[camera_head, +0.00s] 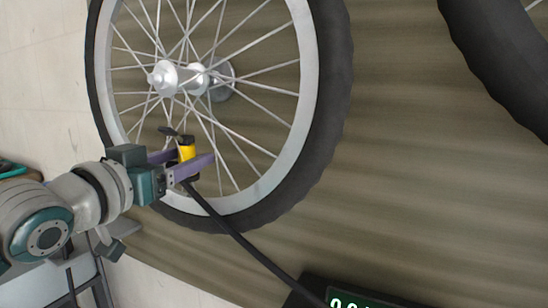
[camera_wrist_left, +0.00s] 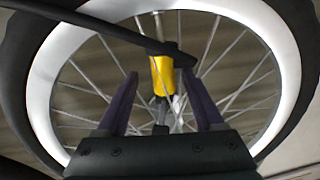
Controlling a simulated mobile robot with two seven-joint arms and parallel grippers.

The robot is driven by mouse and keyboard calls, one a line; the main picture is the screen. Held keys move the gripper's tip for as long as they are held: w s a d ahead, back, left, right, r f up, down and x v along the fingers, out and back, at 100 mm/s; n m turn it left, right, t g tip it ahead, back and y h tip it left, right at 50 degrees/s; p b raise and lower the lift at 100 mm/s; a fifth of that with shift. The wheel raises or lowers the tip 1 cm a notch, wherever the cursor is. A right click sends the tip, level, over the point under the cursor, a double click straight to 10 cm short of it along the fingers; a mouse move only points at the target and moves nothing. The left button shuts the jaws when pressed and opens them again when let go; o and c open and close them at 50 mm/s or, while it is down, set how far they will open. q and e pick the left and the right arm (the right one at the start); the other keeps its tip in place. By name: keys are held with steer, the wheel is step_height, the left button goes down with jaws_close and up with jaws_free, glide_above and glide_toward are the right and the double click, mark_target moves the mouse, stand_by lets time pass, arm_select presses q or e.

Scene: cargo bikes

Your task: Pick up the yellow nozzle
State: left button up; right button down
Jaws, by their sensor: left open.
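The yellow nozzle (camera_head: 186,152) has a black lever end and sits over the lower spokes of the wheel. My left gripper (camera_head: 195,155) has its two purple fingers open on either side of the nozzle. In the left wrist view the nozzle (camera_wrist_left: 161,72) is upright between the fingertips of my left gripper (camera_wrist_left: 160,76), with a gap on each side. Its lower end is partly hidden among spokes. My right gripper is in neither view.
A wheel (camera_head: 318,110) with a black tyre lies behind the nozzle. A black hose (camera_head: 240,240) runs from near the gripper to a dark box with a green digital display (camera_head: 365,301) at the bottom. Another tyre (camera_head: 497,65) is at top right. The wood-patterned surface (camera_head: 410,190) between is clear.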

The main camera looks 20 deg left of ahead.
arm_select(q)
steer(key=w, duration=0.4)
steer(key=shift+w+a, duration=0.25)
steer(key=shift+w, duration=0.15)
jaws_close()
